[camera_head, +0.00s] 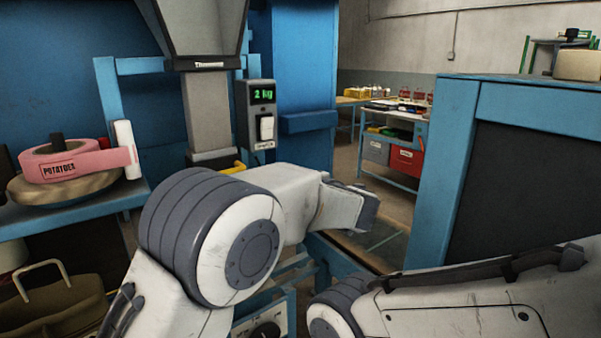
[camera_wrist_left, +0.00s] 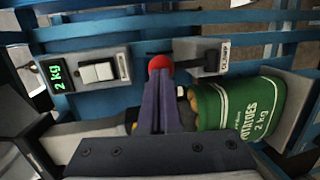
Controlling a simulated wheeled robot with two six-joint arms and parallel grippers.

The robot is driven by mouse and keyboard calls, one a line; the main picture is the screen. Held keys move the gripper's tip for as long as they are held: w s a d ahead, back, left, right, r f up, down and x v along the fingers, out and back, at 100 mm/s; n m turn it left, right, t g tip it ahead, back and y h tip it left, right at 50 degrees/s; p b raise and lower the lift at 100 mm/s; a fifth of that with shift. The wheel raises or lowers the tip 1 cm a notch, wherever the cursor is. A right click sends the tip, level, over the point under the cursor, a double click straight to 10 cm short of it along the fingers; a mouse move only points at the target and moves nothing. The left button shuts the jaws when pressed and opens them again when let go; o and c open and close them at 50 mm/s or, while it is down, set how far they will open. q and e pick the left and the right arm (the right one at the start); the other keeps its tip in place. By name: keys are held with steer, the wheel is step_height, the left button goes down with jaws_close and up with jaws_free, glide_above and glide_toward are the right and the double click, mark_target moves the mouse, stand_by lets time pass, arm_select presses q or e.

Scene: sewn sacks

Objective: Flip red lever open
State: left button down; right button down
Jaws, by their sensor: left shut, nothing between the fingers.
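The red lever shows in the left wrist view as a round red knob (camera_wrist_left: 159,63) on a dark arm beside a grey box labelled CLAMP (camera_wrist_left: 225,60). My left gripper (camera_wrist_left: 159,82) is shut and empty, its fingers pointing up the picture with the tips just below the red knob. I cannot tell whether they touch it. In the head view my left arm reaches across the middle and its gripper end (camera_head: 362,207) is partly turned away; the lever is hidden there. My right arm's links show at the lower right, but its gripper is out of view.
A green potato sack (camera_wrist_left: 240,108) lies to the right of my left fingers. A control box with a 2 kg display (camera_head: 263,94) and white switch is on the blue machine frame. A blue-framed dark panel (camera_head: 530,150) stands at right; a shelf with pink tape (camera_head: 75,165) at left.

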arm_select(q)
steer(key=shift+w+a+r+g+p, duration=0.25)
steer(key=shift+w+p, duration=0.15)
steer(key=shift+p, duration=0.15)
steer(key=shift+w+a+r+g+p, duration=0.15)
steer(key=shift+w+a+g+p, duration=0.1)
steer(key=shift+w+p, duration=0.25)
arm_select(e)
steer(key=shift+r, duration=1.65)
arm_select(q)
steer(key=shift+s, duration=0.1)
